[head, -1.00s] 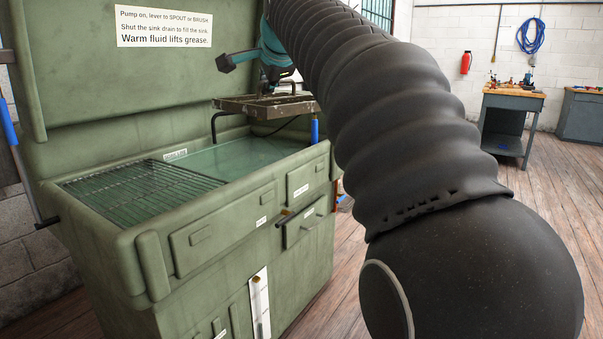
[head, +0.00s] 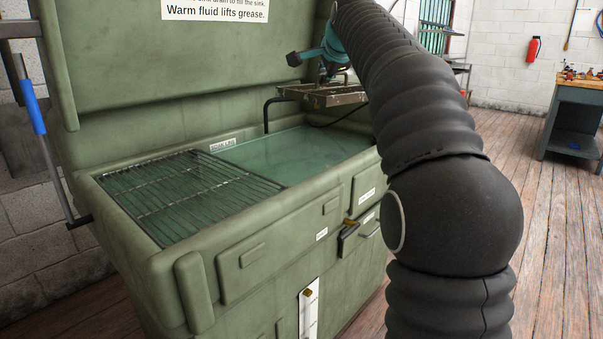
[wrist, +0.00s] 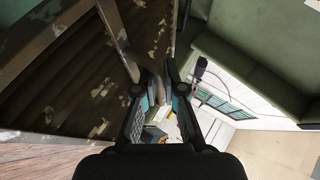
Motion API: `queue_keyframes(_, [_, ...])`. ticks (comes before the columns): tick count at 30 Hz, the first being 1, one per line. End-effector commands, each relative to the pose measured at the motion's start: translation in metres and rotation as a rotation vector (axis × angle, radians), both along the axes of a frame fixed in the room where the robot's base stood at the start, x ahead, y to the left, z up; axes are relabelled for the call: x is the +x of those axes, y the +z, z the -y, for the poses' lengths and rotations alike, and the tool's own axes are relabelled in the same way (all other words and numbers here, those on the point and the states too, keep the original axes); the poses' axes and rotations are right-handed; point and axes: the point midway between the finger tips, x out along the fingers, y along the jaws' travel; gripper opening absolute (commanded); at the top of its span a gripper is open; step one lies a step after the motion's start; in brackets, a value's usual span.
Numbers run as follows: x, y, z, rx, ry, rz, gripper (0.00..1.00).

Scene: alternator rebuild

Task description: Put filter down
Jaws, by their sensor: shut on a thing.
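The filter (head: 322,95) is a brown, worn, slatted panel with a handle, and it appears level in the head view. In the wrist view the filter (wrist: 75,85) fills the upper left, with its slats and scuffed paint showing. My gripper (wrist: 158,88) is shut on its handle. In the head view my gripper (head: 332,72) is above the filter, partly hidden by my arm. The filter appears above the back right of the washer's sink; the exact gap beneath it is unclear.
The green parts washer (head: 270,250) has greenish fluid (head: 290,155) in its sink and a wire rack (head: 185,190) over the left part. Its raised lid (head: 200,75) stands behind. A dark bent tube (head: 267,115) rises near the filter. Wooden floor is clear at right, before a workbench (head: 575,120).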

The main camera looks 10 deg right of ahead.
Motion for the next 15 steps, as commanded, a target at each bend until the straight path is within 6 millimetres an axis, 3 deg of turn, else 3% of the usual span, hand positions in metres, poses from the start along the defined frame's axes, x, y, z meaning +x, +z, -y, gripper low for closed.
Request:
queue_keyframes(1, [0.02,-0.012,-0.001,0.0,0.015,-0.003,0.0])
queue_keyframes(6, [0.076,-0.046,-0.003,-0.002,0.059,-0.004,0.0])
queue_keyframes(15, [0.157,-0.116,-0.003,-0.004,0.129,0.003,0.0])
